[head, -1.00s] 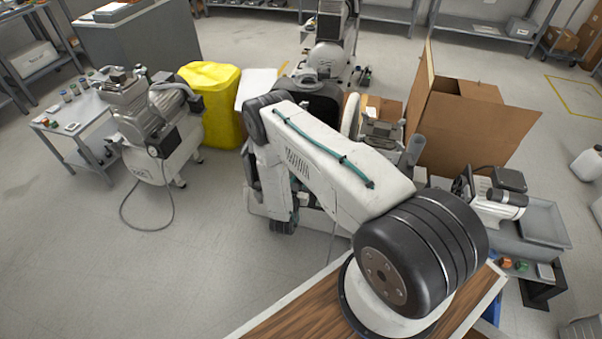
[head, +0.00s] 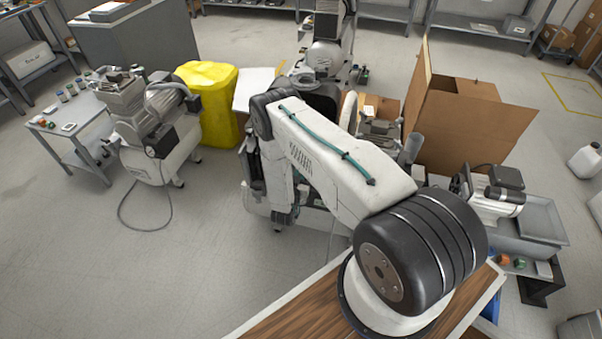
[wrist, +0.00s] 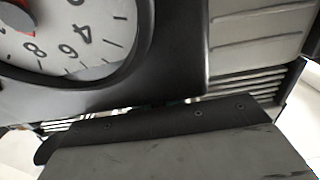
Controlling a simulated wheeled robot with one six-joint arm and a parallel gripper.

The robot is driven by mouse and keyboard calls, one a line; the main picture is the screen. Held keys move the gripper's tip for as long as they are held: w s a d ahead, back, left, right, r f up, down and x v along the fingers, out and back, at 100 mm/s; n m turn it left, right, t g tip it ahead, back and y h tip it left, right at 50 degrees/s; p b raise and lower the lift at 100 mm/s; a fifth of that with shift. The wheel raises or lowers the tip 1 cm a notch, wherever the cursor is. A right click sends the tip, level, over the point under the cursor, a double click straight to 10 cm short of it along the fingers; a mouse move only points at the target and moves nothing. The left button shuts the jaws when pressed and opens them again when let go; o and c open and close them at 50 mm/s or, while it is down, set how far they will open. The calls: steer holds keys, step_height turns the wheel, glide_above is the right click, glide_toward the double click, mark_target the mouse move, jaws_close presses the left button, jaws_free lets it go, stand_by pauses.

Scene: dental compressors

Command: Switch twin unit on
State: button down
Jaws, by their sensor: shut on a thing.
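The unit at my arm (head: 330,222) stands in the middle of the head view, mostly hidden behind my arm; I cannot tell for sure that it is the twin unit. In the wrist view a round white gauge (wrist: 75,35) with black numerals and a dark rim fills the upper left, very close. My gripper (wrist: 165,125) shows as a grey block with a dark, screwed edge below the gauge. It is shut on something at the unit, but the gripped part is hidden. No switch can be made out. In the head view my gripper is hidden behind the arm.
Another compressor (head: 155,135) with a trailing cord stands at left beside a small table (head: 85,130). A yellow-covered bin (head: 212,105) stands behind. An open cardboard box (head: 465,125) and a smaller compressor (head: 490,200) on a grey tray are at right. Floor at front left is clear.

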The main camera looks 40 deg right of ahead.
steer(key=shift+m+g+h, duration=0.3)
steer(key=shift+g, duration=0.1)
steer(key=m+g, duration=0.1)
steer(key=m+g+h, duration=0.2)
steer(key=g, duration=0.1)
steer(key=shift+s, duration=0.25)
steer(key=m+g, duration=0.1)
steer(key=g, duration=0.1)
steer(key=m+g, duration=0.1)
steer(key=m+g+h, duration=0.1)
steer(key=g, duration=0.1)
steer(key=shift+s+m+g, duration=0.25)
steer(key=shift+m+g, duration=0.05)
steer(key=m+g, duration=0.2)
steer(key=g, duration=0.1)
steer(key=m+g, duration=0.1)
steer(key=g, duration=0.1)
steer(key=shift+s+f+y, duration=0.1)
steer(key=shift+s+y, duration=0.2)
steer(key=shift+s+a+m+g+y, duration=0.15)
steer(key=shift+m+g+y, duration=0.55)
steer(key=shift+m+g, duration=0.6)
steer(key=shift+s+d+m+g+y, duration=0.15)
steer(key=shift+m+g+y, duration=0.65)
steer(key=shift+g, duration=0.9)
steer(key=shift+a+m, duration=0.1)
steer(key=shift+m, duration=0.2)
steer(key=c, duration=1.5)
jaws_free()
steer(key=shift+o, duration=0.2)
